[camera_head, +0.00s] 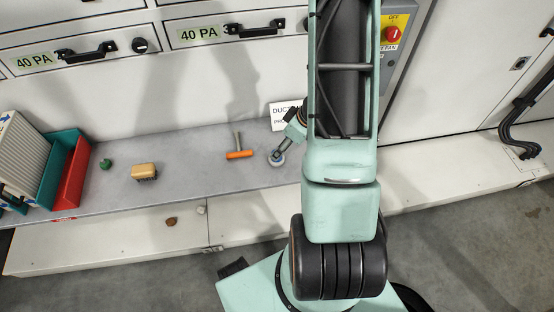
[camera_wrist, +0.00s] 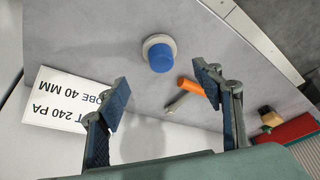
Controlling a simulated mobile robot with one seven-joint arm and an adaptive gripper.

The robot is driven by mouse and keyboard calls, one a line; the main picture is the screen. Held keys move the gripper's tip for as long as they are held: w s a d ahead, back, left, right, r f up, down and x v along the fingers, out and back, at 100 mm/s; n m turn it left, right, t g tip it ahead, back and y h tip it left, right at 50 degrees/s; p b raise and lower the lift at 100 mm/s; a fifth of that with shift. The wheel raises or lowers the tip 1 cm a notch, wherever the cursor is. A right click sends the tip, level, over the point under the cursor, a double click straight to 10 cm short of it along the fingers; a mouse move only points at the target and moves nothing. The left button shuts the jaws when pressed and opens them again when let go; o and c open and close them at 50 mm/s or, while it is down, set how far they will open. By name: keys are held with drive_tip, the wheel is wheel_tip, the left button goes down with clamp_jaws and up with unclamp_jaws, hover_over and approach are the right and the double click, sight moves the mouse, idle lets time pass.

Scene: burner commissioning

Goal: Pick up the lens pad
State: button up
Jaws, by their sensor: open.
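A round white disc with a blue knob, which looks like the lens pad (camera_wrist: 160,53), lies on the grey shelf beyond my fingertips in the wrist view. In the head view the pad (camera_head: 277,159) is small and partly hidden by my gripper (camera_head: 287,144). In the wrist view my gripper (camera_wrist: 163,92) is open, with nothing between its fingers. The pad is ahead of the gap between the fingers, apart from them as far as I can see.
An orange-handled tool (camera_head: 239,154) lies left of the pad. Farther left are a yellow block (camera_head: 145,171), a green item (camera_head: 106,164) and a red bin (camera_head: 72,172). A printed card (camera_wrist: 66,98) stands near my left finger. The shelf (camera_head: 200,177) is mostly clear.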

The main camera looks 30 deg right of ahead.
drive_tip(key=shift+s+b+x, duration=0.15)
drive_tip(key=shift+b+x, duration=1.05)
drive_tip(key=shift+x, duration=0.6)
drive_tip(key=shift+s+b+x, duration=0.1)
drive_tip(key=shift+b+x, duration=1.05)
drive_tip(key=shift+x, duration=0.6)
drive_tip(key=shift+a, duration=0.1)
drive_tip(key=c, duration=1.2)
